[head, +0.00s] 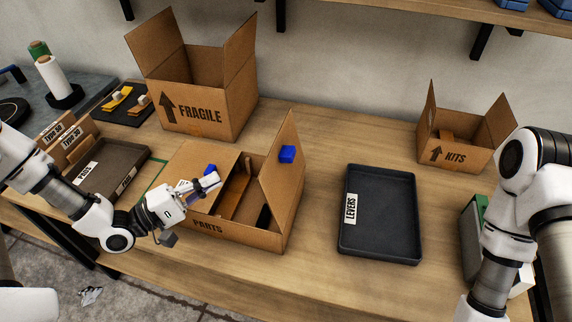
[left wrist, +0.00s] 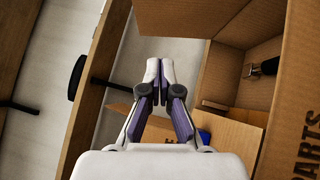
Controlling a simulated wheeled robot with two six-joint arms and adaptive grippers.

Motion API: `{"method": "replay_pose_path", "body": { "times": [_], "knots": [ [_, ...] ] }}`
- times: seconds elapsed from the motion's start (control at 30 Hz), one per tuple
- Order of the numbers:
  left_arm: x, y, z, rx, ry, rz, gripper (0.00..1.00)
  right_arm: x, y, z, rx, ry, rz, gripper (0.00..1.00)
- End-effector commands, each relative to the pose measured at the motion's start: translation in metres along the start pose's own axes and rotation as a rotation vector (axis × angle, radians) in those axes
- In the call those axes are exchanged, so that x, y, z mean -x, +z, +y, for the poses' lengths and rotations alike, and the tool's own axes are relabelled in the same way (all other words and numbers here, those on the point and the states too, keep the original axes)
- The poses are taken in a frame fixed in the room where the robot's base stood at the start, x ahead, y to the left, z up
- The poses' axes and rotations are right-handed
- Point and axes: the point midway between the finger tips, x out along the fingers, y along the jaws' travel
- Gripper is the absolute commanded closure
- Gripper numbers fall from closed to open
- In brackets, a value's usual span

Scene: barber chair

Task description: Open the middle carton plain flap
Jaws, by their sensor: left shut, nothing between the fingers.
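The middle carton, marked PARTS (head: 235,236), stands on the bench. Its right flap (head: 283,185) stands upright with a blue tab (head: 287,154) on it. Its left flap (head: 187,158) looks low and roughly flat at the left side; a second blue tab (head: 210,169) shows beside my gripper. The right half of the opening is uncovered, with dark and brown contents inside. My left gripper (head: 213,181) is shut and empty, over the carton's left part. In the left wrist view its fingertips (left wrist: 153,75) are together, and the carton wall (left wrist: 295,110) is at right. My right gripper is not visible.
A FRAGILE carton (head: 208,108) stands open behind. A black LEVERS tray (head: 408,248) lies to the right, with bare bench between it and the carton. A KITS carton (head: 458,157) is at the back right. Another tray (head: 108,172) lies left, close to my left arm.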

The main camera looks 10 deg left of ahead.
Motion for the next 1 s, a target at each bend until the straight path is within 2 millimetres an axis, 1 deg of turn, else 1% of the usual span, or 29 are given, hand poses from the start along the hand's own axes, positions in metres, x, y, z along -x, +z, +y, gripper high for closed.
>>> {"method": "replay_pose_path", "body": {
  "times": [0.03,0.13,0.27,0.4,0.63,0.67,0.7,0.8,1.0],
  "knots": [
    [0.001,-0.004,0.001,-0.007,0.016,0.010,1.00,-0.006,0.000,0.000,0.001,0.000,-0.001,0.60],
    [-0.007,-0.003,0.004,-0.010,0.015,0.003,1.00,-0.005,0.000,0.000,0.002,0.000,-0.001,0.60],
    [-0.025,-0.002,0.002,-0.011,0.010,-0.001,1.00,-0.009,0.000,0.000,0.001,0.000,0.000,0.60],
    [-0.052,-0.001,0.002,-0.013,0.008,-0.002,1.00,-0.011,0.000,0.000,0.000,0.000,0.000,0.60],
    [-0.101,-0.001,0.004,-0.013,0.007,-0.001,1.00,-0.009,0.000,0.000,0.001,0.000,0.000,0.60],
    [-0.106,0.001,0.005,-0.011,0.008,-0.001,1.00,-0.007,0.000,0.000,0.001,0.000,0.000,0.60],
    [-0.111,0.008,0.005,-0.009,0.007,0.000,1.00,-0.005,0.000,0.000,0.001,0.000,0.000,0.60],
    [-0.122,0.018,0.005,-0.010,0.008,0.001,1.00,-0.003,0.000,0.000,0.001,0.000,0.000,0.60],
    [-0.129,0.025,0.004,-0.010,0.011,0.006,1.00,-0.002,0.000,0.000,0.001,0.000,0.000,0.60]
  ]
}}
